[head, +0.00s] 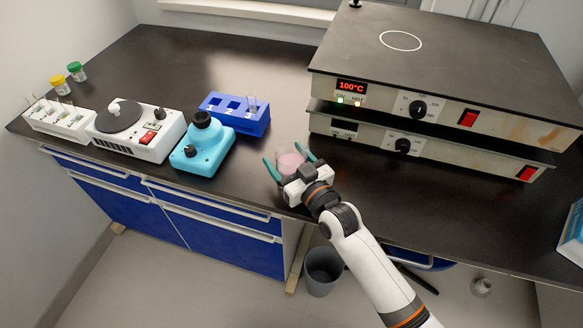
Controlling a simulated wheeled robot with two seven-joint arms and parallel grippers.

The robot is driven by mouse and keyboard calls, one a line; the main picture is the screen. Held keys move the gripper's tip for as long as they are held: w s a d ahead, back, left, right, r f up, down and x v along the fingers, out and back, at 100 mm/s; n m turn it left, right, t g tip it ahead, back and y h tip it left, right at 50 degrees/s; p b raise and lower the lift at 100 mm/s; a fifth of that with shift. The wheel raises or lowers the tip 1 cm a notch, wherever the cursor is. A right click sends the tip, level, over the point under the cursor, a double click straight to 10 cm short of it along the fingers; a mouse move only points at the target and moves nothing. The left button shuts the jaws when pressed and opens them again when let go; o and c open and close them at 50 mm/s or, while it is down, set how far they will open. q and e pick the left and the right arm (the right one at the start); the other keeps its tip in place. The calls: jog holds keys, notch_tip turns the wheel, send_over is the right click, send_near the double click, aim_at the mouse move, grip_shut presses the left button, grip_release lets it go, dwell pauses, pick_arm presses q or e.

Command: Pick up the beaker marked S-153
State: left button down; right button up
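A small clear beaker with pink contents (290,161) stands on the dark bench top near its front edge. No marking on it is readable from here. My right gripper (286,155) reaches in from the lower right, with its teal fingers spread to either side of the beaker. The fingers look apart from the glass, though contact on the near side is hidden by the gripper body. My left gripper is not in the head view.
Left of the beaker are a blue rack (262,124), a light-blue mixer (187,160), a white stirrer (166,146) and a white rack (45,123). Two stacked hotplates (440,108) stand at right; the upper reads 100°C. A grey bin (323,284) is on the floor.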

jog(key=c, duration=0.9)
jog(key=shift+r, duration=0.2)
